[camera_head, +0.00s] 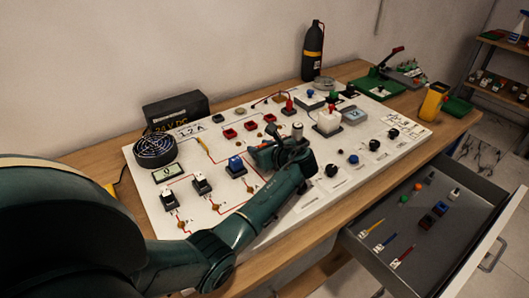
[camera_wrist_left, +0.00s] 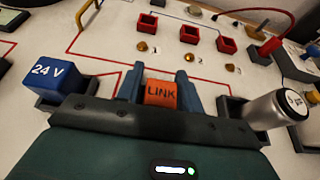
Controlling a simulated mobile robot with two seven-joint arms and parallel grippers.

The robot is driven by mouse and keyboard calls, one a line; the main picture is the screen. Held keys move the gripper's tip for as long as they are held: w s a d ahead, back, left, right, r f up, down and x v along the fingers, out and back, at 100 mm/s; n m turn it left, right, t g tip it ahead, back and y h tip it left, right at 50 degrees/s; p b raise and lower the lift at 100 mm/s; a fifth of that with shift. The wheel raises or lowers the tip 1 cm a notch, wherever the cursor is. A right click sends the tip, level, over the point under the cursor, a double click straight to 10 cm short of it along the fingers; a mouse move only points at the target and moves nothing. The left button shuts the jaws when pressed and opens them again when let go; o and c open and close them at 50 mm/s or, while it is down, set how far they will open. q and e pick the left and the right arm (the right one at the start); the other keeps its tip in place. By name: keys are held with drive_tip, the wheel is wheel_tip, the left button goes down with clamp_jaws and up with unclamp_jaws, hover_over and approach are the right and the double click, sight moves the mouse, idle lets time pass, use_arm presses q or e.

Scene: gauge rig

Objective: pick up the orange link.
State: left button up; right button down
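The orange link (camera_head: 266,146) is labelled LINK and shows clearly in the wrist view (camera_wrist_left: 161,93); in the head view my gripper mostly hides it. My left gripper (camera_head: 264,151) is low over the middle of the white board. In the wrist view its two blue-grey fingers (camera_wrist_left: 160,86) stand close against the left and right sides of the link, with no clear gap. The link's underside is hidden, so I cannot tell whether it is clear of the board. My right gripper is not in view.
A blue 24 V block (camera_wrist_left: 60,82) sits left of the link and a silver cylinder (camera_wrist_left: 277,110) right of it, both close to my gripper. Red sockets (camera_wrist_left: 188,34) lie beyond. An open grey drawer (camera_head: 400,255) is at the right front, holding small items.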

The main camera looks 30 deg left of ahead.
use_arm(q)
drive_tip(key=c, duration=0.6)
drive_tip(key=shift+c, duration=0.2)
